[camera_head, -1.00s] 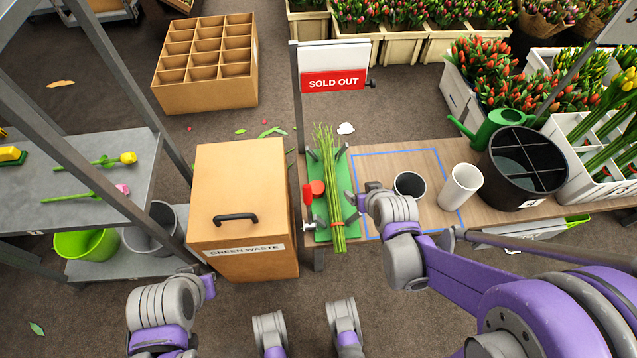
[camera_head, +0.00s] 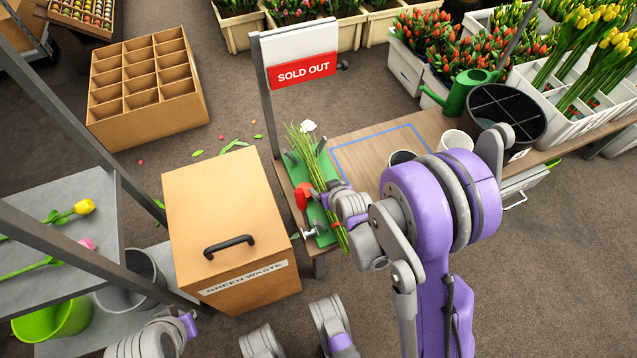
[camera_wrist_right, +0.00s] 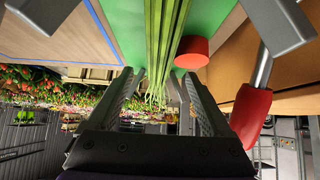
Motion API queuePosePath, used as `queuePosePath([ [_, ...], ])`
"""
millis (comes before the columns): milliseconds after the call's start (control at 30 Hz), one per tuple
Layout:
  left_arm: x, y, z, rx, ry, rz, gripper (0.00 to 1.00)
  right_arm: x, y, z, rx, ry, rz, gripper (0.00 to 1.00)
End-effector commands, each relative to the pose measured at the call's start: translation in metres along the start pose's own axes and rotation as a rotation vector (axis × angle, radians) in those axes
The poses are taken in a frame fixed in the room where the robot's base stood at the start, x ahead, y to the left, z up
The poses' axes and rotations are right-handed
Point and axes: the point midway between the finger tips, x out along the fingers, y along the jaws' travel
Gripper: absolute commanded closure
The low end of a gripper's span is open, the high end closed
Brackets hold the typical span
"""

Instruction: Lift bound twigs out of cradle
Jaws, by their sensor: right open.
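The bound twigs (camera_head: 304,152), a long green bundle, lie along the green cradle board (camera_head: 323,236) on the bench, upper ends fanned out. My right gripper (camera_head: 331,198) is at the bundle's lower half. In the right wrist view the twigs (camera_wrist_right: 165,45) run between the spread fingers of my open right gripper (camera_wrist_right: 160,85); I cannot tell whether they touch. The binding is hidden by my wrist. My left gripper (camera_head: 188,325) is low at the left, its fingers not clear.
A red handle (camera_head: 302,196) and a metal clamp (camera_head: 312,232) sit beside the twigs. The green waste box (camera_head: 225,200) stands close left. A blue-outlined bench area (camera_head: 370,155) lies right, with a dark cup (camera_head: 402,157) near my arm.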

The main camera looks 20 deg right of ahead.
Motion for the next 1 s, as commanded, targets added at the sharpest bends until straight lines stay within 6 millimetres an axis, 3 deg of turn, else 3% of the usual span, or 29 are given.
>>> queuePosePath([
  [500, 0.02, 0.0, 0.004, 0.0, -0.004, 0.0, 1.0, 0.059, 0.002, 0.003, 0.0, 0.0, 0.0, 0.16],
  [767, 0.019, 0.0, 0.004, 0.0, -0.004, 0.0, 1.0, 0.061, 0.002, 0.002, 0.0, 0.0, 0.0, 0.16],
  [1000, 0.019, 0.0, 0.004, 0.0, -0.004, 0.0, 1.0, 0.061, 0.002, 0.003, 0.0, 0.0, 0.0, 0.55],
])
